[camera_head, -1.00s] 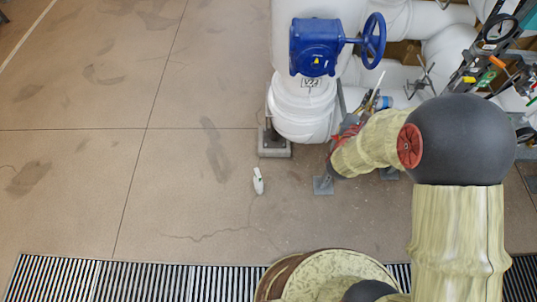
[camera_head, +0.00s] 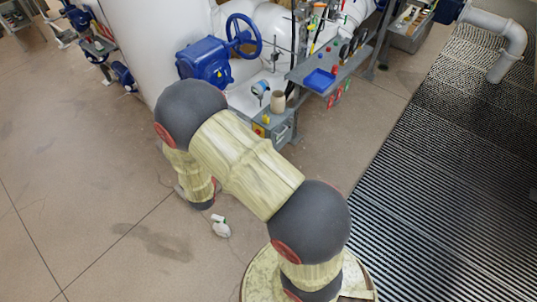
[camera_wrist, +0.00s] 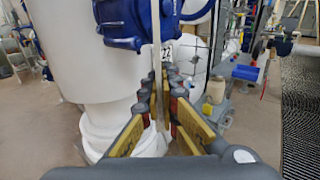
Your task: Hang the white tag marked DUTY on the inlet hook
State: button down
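My gripper (camera_wrist: 161,78) shows in the wrist view, with its yellow-padded fingers converging in front of a white tank and blue valve gear. A thin, pale upright strip (camera_wrist: 157,50) runs between the fingertips. I cannot tell whether it is gripped or stands behind them. In the head view my arm hides the gripper. I cannot make out the white DUTY tag or the inlet hook in either view. A small plate with black marks (camera_wrist: 166,53), apparently ending in 22, shows just beyond the fingertips.
A blue gearbox (camera_head: 204,64) with a handwheel (camera_head: 244,35) sits on white pipework. A grey bench (camera_head: 338,72) holds a blue tray (camera_head: 320,80). A beaker-like container (camera_head: 278,101) stands nearby. A white bottle-like object (camera_head: 221,228) lies on the floor. Grating (camera_head: 445,170) covers the right.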

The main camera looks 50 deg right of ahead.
jog(key=s+d+f+m+g+h+b, duration=0.5)
jog(key=s+d+f+m+g, duration=0.3)
jog(key=s+d+f+g, duration=0.45)
jog(key=shift+t, duration=0.75)
jog(key=shift+w+d+f+b, duration=0.1)
jog(key=shift+w+d+b, duration=0.2)
jog(key=shift+w, duration=0.6)
jog(key=shift+w+d+r+b, duration=0.1)
jog(key=shift+w+d+b, duration=0.1)
jog(key=shift+w+d, duration=0.45)
jog(key=shift+w+d+f+b, duration=0.15)
jog(key=shift+w+b, duration=0.1)
jog(key=shift+w, duration=0.85)
